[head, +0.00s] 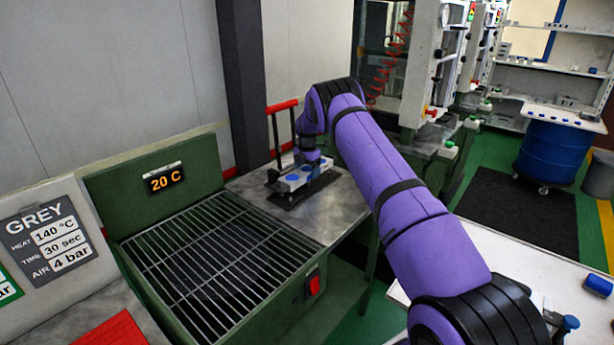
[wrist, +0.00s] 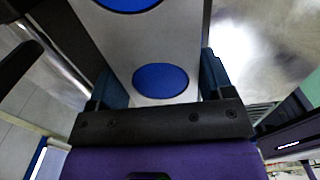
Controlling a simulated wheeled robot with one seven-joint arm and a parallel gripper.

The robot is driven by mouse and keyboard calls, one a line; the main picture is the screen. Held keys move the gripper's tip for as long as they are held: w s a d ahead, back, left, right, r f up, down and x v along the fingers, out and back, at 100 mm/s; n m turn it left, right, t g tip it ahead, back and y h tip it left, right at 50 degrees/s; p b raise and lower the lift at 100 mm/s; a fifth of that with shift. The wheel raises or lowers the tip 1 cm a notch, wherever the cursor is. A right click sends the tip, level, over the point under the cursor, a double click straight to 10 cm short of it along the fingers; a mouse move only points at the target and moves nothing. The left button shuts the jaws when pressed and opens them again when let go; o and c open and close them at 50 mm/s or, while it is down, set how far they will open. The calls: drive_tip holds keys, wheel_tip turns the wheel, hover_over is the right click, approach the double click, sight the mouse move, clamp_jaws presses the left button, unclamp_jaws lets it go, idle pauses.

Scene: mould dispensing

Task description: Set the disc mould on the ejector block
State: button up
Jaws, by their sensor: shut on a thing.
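The disc mould (head: 294,183) is a pale grey block with blue round discs on its top face. In the wrist view the mould (wrist: 118,58) lies between the two fingers of my gripper (wrist: 155,85), which is shut on it. In the head view my gripper (head: 309,165) comes down over the mould. The ejector block (head: 288,201) is dark, with an upright lever with a red handle behind it. The mould is at the block; I cannot tell whether it rests fully on it. My gripper and arm hide part of both.
The ejector block stands on a grey metal bench top (head: 335,205). A green heater with a wire grill (head: 210,255) and a 20 C display stands to its left. A green press (head: 415,160) is behind right. A white table (head: 530,275) is at the right.

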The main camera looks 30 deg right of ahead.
drive_tip(key=shift+f, duration=1.05)
drive_tip(key=shift+f, duration=0.35)
drive_tip(key=o, duration=1.5)
drive_tip(key=shift+c, duration=0.2)
